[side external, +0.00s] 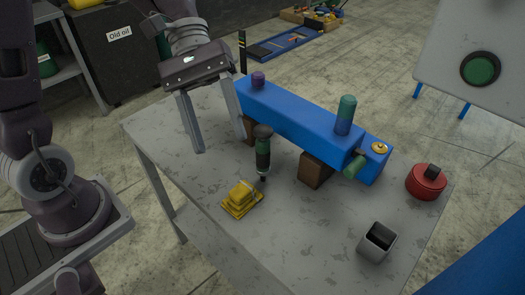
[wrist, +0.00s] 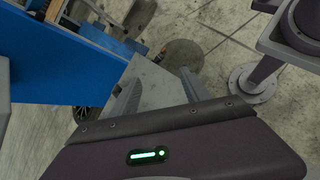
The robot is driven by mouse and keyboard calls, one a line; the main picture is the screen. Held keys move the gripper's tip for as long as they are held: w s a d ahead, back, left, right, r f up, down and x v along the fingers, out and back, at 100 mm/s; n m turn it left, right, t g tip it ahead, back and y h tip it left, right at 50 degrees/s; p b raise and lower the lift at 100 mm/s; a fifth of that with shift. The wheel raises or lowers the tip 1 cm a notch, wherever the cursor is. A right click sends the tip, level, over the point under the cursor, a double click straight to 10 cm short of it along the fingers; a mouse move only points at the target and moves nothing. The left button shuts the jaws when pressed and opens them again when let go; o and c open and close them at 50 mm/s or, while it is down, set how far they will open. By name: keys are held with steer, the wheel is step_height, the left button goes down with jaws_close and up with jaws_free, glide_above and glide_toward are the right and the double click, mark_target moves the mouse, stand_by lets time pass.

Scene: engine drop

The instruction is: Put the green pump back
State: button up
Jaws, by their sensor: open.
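A blue engine-like block (side external: 300,112) lies along the grey table (side external: 195,185) on brown supports (side external: 314,170). A teal-green cylinder (side external: 346,115) stands upright on its top. A smaller green cylinder (side external: 356,164) lies tilted against its near right end. I cannot tell which of the two is the pump. My gripper (side external: 219,144) is open and empty over the left part of the table, left of the block and apart from both green parts. In the wrist view my gripper (wrist: 158,91) shows spread fingers with a table corner (wrist: 150,82) between them; neither green part is recognisable there.
A black-and-green-handled tool (side external: 263,152) stands near my gripper. A yellow part (side external: 242,198), a grey square cup (side external: 377,242) and a red round can (side external: 426,182) sit on the table.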

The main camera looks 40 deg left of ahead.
steer(key=w+f+n+h, duration=0.3)
steer(key=w+n+h, duration=0.25)
steer(key=w, duration=0.25)
steer(key=n+t+h, duration=0.4)
glide_above(268, 147)
steer(key=a, duration=0.2)
steer(key=f, duration=0.3)
steer(key=shift+d+f, duration=0.2)
steer(key=shift+n, duration=0.25)
steer(key=f, duration=0.7)
steer(key=shift+d+f, duration=0.1)
steer(key=shift+d, duration=1.4)
jaws_close()
